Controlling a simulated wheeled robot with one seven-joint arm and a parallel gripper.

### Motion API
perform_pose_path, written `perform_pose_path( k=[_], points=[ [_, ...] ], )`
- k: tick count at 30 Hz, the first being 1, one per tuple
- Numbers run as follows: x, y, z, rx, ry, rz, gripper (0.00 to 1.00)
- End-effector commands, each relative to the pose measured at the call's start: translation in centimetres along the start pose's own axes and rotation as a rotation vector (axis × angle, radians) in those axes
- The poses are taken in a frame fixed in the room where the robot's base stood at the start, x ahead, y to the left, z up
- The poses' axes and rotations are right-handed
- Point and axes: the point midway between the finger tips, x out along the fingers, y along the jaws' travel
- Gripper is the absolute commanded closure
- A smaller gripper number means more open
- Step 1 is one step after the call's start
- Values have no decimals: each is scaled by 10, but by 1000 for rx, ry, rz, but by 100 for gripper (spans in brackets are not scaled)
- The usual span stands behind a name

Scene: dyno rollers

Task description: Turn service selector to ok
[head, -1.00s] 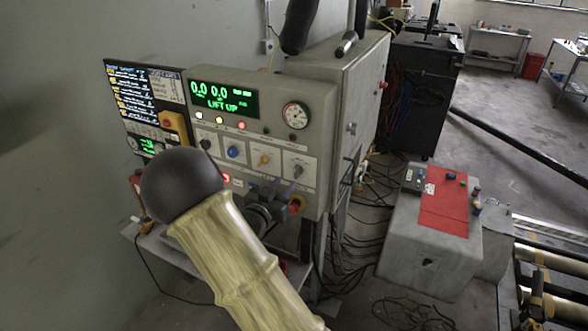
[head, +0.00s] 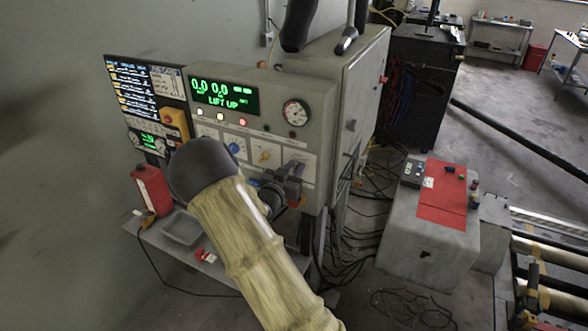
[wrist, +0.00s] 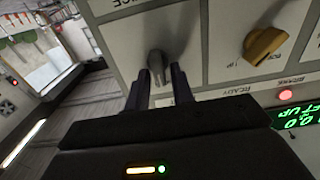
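The service selector is a small grey knob (wrist: 156,62) on a pale panel section. Above it in the wrist view the label shows only partly, ending in "ICE". My gripper (wrist: 160,84) is open, with one dark fingertip on each side of the knob's lower end. I cannot tell whether either finger touches the knob. In the head view my gripper (head: 294,172) is at the right-hand panel section, and it hides the grey knob there. The wording around the knob, including any "ok" mark, is not readable.
A yellow knob (wrist: 265,42) is beside the selector. In the head view a blue knob (head: 233,148) is further left. The green "LIFT UP" display (head: 224,96) and a round gauge (head: 296,112) are above.

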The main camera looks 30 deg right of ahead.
Motion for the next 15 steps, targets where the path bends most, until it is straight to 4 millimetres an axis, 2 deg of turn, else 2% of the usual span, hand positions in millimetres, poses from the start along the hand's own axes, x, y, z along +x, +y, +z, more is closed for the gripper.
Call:
perform_pose_path(
  k=[8,15],
  points=[
    [0,-1,0,-26,0,-1,99],
    [0,-2,0,-125,1,-1,99]
  ],
)
